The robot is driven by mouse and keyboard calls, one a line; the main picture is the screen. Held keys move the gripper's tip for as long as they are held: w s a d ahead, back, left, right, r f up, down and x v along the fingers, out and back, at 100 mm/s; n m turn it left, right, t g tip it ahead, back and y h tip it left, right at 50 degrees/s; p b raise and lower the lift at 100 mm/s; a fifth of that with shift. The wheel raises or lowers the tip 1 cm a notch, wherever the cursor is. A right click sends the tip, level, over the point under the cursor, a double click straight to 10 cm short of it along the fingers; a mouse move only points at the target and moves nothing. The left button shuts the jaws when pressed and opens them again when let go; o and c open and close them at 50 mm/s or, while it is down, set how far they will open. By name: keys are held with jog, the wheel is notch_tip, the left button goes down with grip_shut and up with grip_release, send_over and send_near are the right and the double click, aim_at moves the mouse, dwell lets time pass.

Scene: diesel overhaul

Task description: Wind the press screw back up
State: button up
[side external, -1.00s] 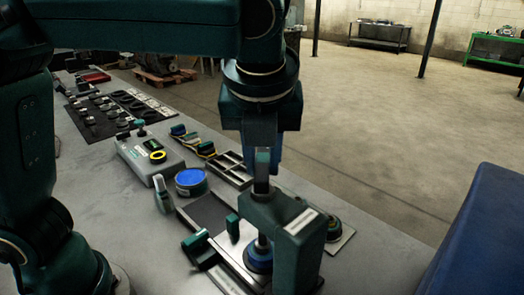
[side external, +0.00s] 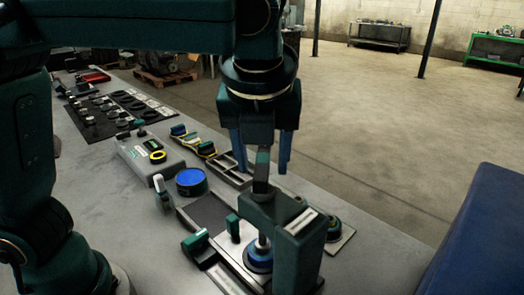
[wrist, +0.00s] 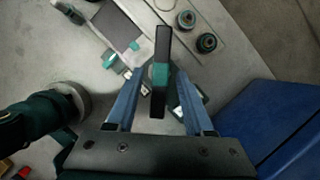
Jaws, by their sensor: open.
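The press (side external: 290,235) is a dark green frame at the front of the bench in the side view. Its screw is topped by a dark bar handle with a teal part (side external: 262,172). In the wrist view the black bar (wrist: 161,45) runs lengthwise between the fingers, over a teal hub. Under the press a blue round piece (side external: 258,256) surrounds the lower end of the bright screw rod. My gripper (side external: 262,166) is open above the press, one blue finger on each side of the handle, with visible gaps. The wrist view shows the open gripper (wrist: 158,72) too.
Left of the press are a blue-lidded round tin (side external: 191,181), a grey box with a yellow ring (side external: 150,155) and a compartment tray (side external: 230,168). Round parts on a plate (side external: 335,232) lie right of it. A blue block-like surface (side external: 475,240) stands at the right.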

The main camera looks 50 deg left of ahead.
jog(key=shift+r, duration=2.65)
